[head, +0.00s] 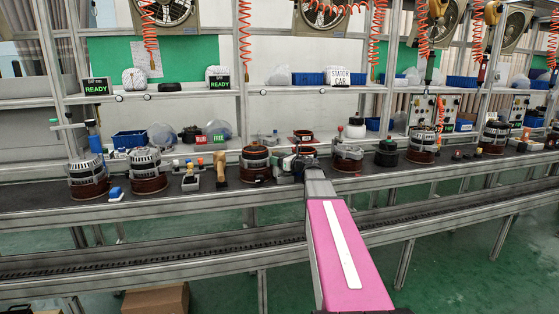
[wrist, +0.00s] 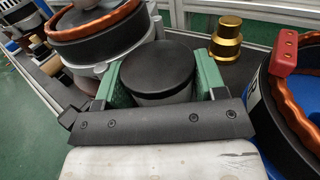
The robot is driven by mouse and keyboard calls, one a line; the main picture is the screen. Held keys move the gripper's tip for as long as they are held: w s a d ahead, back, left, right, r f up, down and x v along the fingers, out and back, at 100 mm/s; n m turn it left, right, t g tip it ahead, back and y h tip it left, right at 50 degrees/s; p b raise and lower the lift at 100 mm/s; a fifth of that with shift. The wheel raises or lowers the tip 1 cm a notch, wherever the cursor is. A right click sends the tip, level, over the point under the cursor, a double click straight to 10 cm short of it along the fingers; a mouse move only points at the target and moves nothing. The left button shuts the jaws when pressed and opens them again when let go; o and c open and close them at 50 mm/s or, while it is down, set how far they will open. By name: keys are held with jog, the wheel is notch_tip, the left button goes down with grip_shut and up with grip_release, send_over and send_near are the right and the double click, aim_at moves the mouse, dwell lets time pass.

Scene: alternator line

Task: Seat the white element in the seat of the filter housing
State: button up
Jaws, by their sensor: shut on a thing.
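My gripper (wrist: 164,80) has its two green fingers on either side of a black-topped cylinder (wrist: 158,62) and is shut on it. The cylinder's side below the dark top looks grey; I cannot tell if this is the white element. In the head view my gripper (head: 297,163) is over the bench's middle, and what it holds is too small to make out. A white rounded thing with a black top (head: 355,127) stands further back to the right. A black round pot (head: 386,153) sits right of my gripper. I cannot tell which thing is the filter housing, and no seat shows clearly.
Copper-wound stators stand close on both sides, one at upper left (wrist: 100,28) and one at right (wrist: 305,110) with a red block (wrist: 284,53). A brass stepped piece (wrist: 227,38) stands behind. More alternator parts (head: 146,170) line the bench (head: 215,203).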

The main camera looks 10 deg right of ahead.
jog(key=o, duration=0.7)
